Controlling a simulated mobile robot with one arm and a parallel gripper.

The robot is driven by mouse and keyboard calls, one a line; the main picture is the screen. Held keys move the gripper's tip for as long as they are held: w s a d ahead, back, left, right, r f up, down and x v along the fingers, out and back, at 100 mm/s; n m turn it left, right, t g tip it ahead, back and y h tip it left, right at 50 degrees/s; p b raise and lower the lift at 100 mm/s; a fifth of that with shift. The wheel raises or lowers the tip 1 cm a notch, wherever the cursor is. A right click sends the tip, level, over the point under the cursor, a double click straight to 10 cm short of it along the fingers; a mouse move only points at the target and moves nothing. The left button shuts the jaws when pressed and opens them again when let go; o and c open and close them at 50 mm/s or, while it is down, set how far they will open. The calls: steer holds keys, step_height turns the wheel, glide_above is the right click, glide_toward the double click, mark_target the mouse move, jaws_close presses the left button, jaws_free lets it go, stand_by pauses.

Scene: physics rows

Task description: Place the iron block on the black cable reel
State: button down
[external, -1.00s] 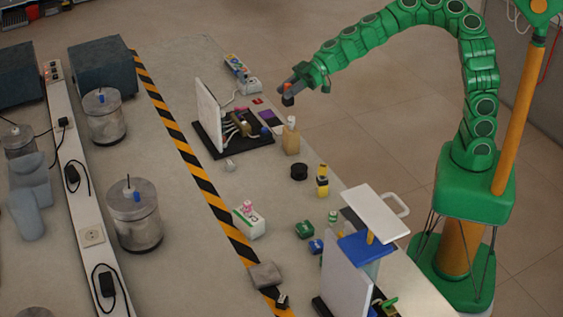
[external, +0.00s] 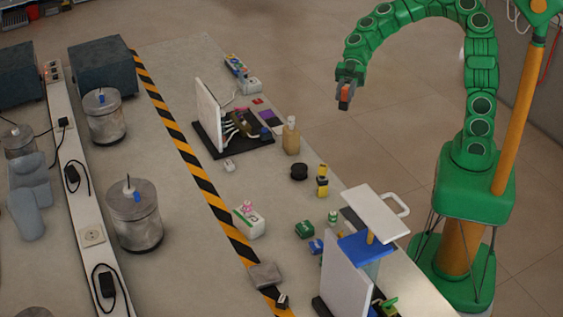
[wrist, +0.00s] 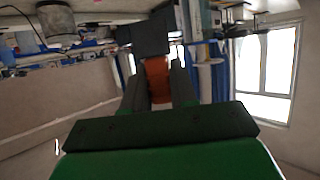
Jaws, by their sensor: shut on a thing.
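My gripper (external: 346,90) is shut on the iron block (external: 343,105), a dark block with an orange-red part between the fingers. It hangs in the air beyond the table's right edge, over the floor side. In the wrist view, the fingers of my gripper (wrist: 157,82) pinch the orange part, and the dark iron block (wrist: 150,37) sticks out past their tips. The black cable reel (external: 299,172) is a small dark round spool on the table, left of and lower in the picture than my gripper. Nothing lies on it.
A tan bottle (external: 291,140) stands behind the reel and a yellow-black item (external: 322,182) stands to its right. A black board with an upright white panel (external: 208,115) is farther back. A white plate-topped stand (external: 376,212) is near the front. Table left of the reel is clear.

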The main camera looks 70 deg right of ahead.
steer(key=shift+s+f, duration=0.25)
steer(key=shift+f, duration=0.1)
step_height(320, 180, down, 10)
glide_above(299, 168)
steer(key=shift+d+f, duration=0.1)
steer(key=shift+f, duration=6.55)
steer(key=c, duration=0.9)
jaws_free()
steer(key=shift+f, duration=0.1)
